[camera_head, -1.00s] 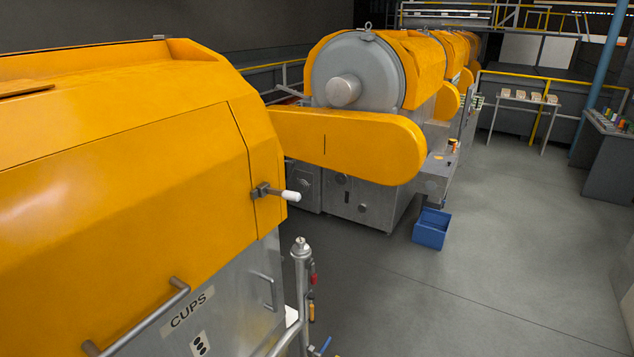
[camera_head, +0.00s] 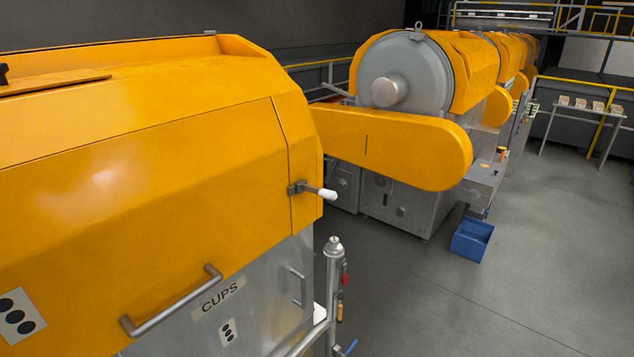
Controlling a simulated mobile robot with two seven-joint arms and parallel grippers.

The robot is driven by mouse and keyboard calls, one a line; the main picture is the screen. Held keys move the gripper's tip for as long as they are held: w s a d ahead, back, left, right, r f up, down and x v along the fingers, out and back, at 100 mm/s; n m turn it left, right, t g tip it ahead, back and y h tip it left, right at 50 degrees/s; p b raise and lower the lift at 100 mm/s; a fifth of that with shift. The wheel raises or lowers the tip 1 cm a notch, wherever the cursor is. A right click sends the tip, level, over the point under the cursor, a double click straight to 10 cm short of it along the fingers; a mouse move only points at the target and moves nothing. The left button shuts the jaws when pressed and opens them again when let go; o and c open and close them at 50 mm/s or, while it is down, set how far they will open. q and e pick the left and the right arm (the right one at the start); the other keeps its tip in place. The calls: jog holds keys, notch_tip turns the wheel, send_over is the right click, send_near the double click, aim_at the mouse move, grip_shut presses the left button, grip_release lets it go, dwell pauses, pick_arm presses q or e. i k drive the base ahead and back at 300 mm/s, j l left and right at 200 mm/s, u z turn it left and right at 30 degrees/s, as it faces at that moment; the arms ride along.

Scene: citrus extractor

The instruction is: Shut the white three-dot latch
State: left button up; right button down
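A latch with a white handle (camera_head: 327,194) sits on the right end of the big yellow hood (camera_head: 160,160). Its dark bracket is on the hood's side and the white grip sticks out to the right. A white plate with three black dots (camera_head: 19,312) is on the yellow hood at the lower left. I cannot tell from this view which latch the dots mark. Neither of my grippers is in view.
A grey bar handle (camera_head: 172,305) crosses the hood's lower edge. A metal post (camera_head: 334,265) with hanging tools stands to the right of the machine. A second yellow machine (camera_head: 400,140), a blue bin (camera_head: 471,240) and open grey floor lie beyond.

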aim_at(325, 193)
jog(key=i+l+u, duration=1)
jog(key=l, duration=0.1)
